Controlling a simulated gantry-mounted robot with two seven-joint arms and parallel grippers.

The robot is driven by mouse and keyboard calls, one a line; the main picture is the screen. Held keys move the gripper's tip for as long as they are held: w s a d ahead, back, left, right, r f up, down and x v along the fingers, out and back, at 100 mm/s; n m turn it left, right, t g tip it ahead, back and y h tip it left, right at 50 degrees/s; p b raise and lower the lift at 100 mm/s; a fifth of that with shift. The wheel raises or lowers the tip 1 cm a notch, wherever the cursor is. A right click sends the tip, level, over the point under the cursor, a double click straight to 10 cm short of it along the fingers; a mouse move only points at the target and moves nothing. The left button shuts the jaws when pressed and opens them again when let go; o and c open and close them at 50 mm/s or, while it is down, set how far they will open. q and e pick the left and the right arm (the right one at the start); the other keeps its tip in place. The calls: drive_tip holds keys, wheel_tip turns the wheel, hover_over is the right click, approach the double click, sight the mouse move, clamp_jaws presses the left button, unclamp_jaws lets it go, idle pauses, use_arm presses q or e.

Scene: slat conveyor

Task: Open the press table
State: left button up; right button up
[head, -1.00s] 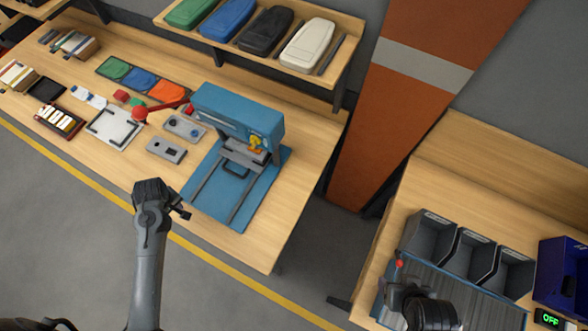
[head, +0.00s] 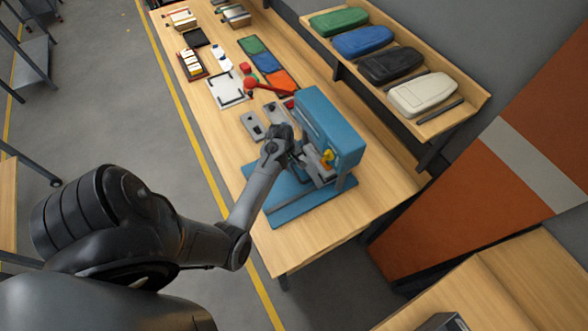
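The blue press (head: 325,128) stands on its blue base plate (head: 308,203) near the front end of the wooden workbench. A red lever with a ball knob (head: 251,84) sticks out from its far side. A yellow part (head: 327,157) shows on its near face. My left gripper (head: 295,152) is at the front opening of the press, over the area of the press table and its handle. The wrist and fingers hide the handle and much of the table. I cannot tell whether the fingers touch it or are open. My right gripper is out of view.
Grey blocks (head: 253,125) lie on the bench beside my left wrist. A white tray (head: 228,90) and coloured pieces lie farther back. A shelf with coloured covers (head: 362,41) runs behind. An orange pillar (head: 470,205) stands at the right.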

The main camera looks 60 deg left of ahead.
sight(294, 171)
use_arm(q)
drive_tip(key=shift+w+f, duration=0.2)
drive_tip(key=shift+f, duration=0.75)
drive_tip(key=shift+w+f, duration=0.15)
drive_tip(key=shift+f, duration=0.75)
drive_tip(key=shift+w+f, duration=0.2)
drive_tip(key=shift+f, duration=0.75)
clamp_jaws()
